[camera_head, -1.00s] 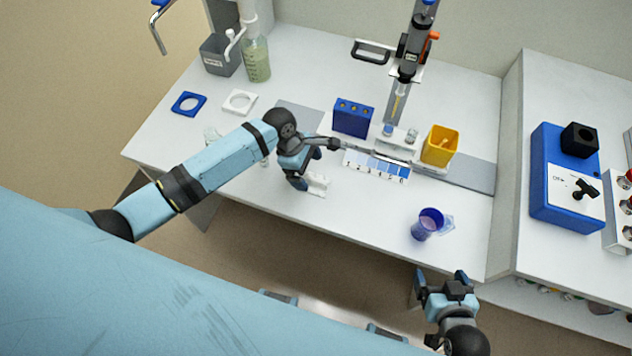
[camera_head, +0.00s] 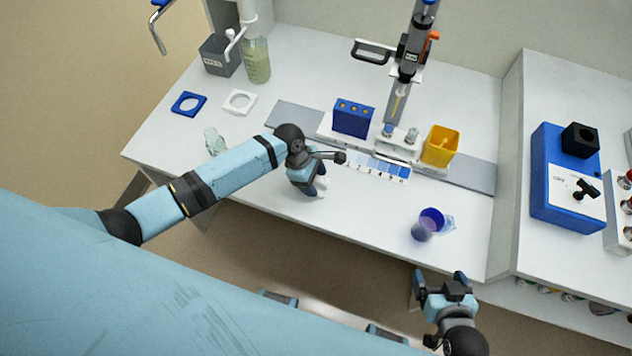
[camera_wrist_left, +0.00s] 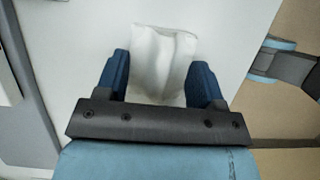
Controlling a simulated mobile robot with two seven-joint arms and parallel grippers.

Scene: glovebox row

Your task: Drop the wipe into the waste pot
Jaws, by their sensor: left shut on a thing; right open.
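The white wipe (camera_wrist_left: 165,48) is between the blue fingers of my left gripper (camera_wrist_left: 160,82) in the left wrist view. In the head view my left gripper (camera_head: 312,190) is shut on the wipe (camera_head: 321,184) over the front middle of the bench; the wipe is mostly hidden there. A yellow open pot (camera_head: 440,146) stands at the right of the bench, apart from the left gripper. A grey open box (camera_head: 218,56) with an unreadable label stands at the back left. I cannot tell by label which is the waste pot. My right gripper (camera_head: 440,277) is open and empty off the front edge.
A blue rack (camera_head: 353,118), a pipette stand (camera_head: 406,75) and a blue-white strip (camera_head: 378,167) lie between the left gripper and the yellow pot. A purple cup (camera_head: 430,220) stands front right. A bottle (camera_head: 257,62) stands back left. The front strip of bench is mostly clear.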

